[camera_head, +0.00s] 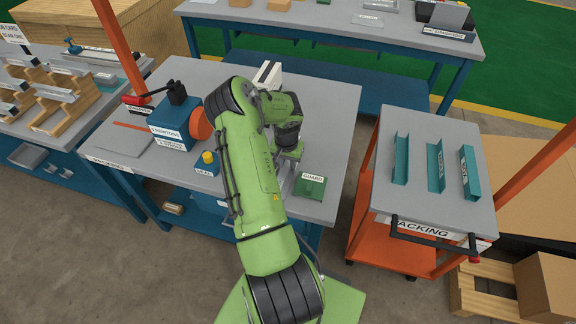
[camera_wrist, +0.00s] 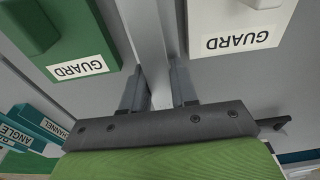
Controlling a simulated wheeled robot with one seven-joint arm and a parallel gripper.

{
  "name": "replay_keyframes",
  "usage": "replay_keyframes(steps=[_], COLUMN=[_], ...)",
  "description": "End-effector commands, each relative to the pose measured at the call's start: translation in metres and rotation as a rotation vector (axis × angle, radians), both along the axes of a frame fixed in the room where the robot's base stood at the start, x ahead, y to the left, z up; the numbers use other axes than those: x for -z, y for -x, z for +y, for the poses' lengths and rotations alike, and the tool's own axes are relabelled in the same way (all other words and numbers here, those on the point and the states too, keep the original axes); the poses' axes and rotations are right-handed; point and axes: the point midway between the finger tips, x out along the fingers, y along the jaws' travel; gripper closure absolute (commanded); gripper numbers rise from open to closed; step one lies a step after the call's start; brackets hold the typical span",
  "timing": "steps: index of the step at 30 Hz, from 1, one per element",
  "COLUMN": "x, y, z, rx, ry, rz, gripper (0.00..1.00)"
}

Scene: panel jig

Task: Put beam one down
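A pale grey metal beam (camera_wrist: 146,35) runs lengthwise between my two fingers in the wrist view. My gripper (camera_wrist: 158,88) is shut on this beam, with one dark finger along each side. In the head view my green arm reaches over the middle grey table (camera_head: 334,125), and hides the fingers and most of the beam. A green guard (camera_wrist: 55,30) is left of the beam and a white guard (camera_wrist: 235,22) is right of it in the wrist view. Whether the beam touches the surface below cannot be told.
The green guard (camera_head: 310,188) lies at the table's front right. A blue machine with an orange disc (camera_head: 177,120) and a yellow-topped blue box (camera_head: 207,163) stand to the left. A packing trolley (camera_head: 425,205) at right carries teal profiles (camera_head: 436,167). The table's right side looks clear.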

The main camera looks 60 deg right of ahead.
Motion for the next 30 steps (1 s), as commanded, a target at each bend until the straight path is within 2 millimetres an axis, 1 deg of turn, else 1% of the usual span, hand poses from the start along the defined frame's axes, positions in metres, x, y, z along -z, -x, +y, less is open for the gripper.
replay_keyframes(steps=[8,11,14,18,21,25,30], x=[-0.001,-0.007,-0.028,-0.065,-0.085,-0.099,-0.101], y=[0.000,-0.001,-0.001,-0.001,-0.001,0.000,0.000], z=[0.000,-0.001,-0.001,-0.001,-0.001,-0.001,0.000], rx=[0.000,0.000,0.000,0.000,0.000,0.000,0.000], ry=[0.002,0.004,0.005,0.005,0.004,0.002,0.001], rz=[-0.001,-0.003,-0.006,-0.005,-0.005,0.000,0.000], gripper=[1.00,1.00,1.00,1.00,1.00,1.00,1.00])
